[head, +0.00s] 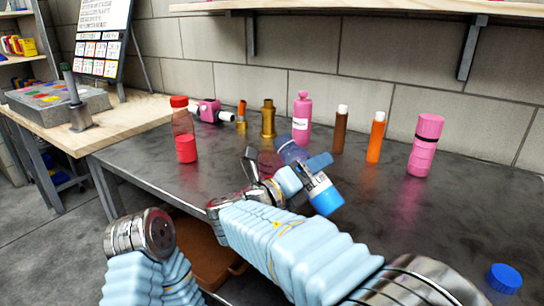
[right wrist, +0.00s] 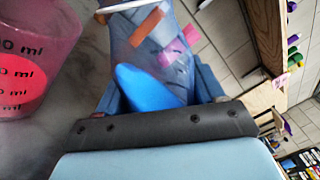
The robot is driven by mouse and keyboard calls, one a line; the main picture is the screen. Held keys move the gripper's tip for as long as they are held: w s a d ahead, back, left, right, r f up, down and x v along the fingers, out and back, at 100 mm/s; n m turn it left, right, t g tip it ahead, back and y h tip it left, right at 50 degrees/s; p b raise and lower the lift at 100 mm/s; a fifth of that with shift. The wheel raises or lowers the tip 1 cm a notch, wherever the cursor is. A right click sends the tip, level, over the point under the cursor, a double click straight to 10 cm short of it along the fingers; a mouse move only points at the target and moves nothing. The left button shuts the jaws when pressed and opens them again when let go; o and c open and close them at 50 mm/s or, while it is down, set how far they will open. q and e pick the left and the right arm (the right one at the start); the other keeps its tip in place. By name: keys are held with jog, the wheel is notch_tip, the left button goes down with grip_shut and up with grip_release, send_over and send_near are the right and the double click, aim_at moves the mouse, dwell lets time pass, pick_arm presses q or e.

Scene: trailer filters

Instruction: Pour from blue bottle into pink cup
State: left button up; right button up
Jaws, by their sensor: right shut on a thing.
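My right gripper (head: 304,174) is shut on the blue bottle (head: 325,199) and holds it tilted above the dark table. The bottle's bright blue lower part points toward the lower right in the head view. Its upper part leans to the upper left, toward the pink cup (head: 267,164), which is partly hidden behind my arm. In the right wrist view the cup (right wrist: 35,50) stands at the left, with ml marks and bright pink-red contents. The bottle (right wrist: 150,45) is see-through there, with blue liquid inside. I cannot tell whether liquid is flowing. My left gripper is out of view.
A blue cap (head: 503,279) lies at the table's right front. Along the back stand a pink bottle (head: 302,118), a brown bottle (head: 340,129), an orange bottle (head: 376,137) and a pink container (head: 425,145). A red-capped bottle (head: 183,130) stands at the left. The right middle is clear.

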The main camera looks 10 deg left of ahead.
jog(key=shift+s+d+r+n, duration=0.1)
jog(key=shift+d+r+n, duration=0.1)
jog(key=shift+r+n, duration=0.5)
dwell(1.0)
jog(key=shift+s+f+n, duration=0.1)
jog(key=shift+f+n, duration=0.05)
jog(key=shift+n, duration=0.75)
dwell(0.9)
jog(key=shift+w+a+r+n, duration=0.1)
jog(key=shift+w+r+n, duration=0.05)
jog(key=shift+r+n, duration=0.3)
jog(key=shift+w+a+r+n, duration=0.1)
jog(key=shift+r+n, duration=0.2)
jog(key=shift+n, duration=0.25)
dwell(0.9)
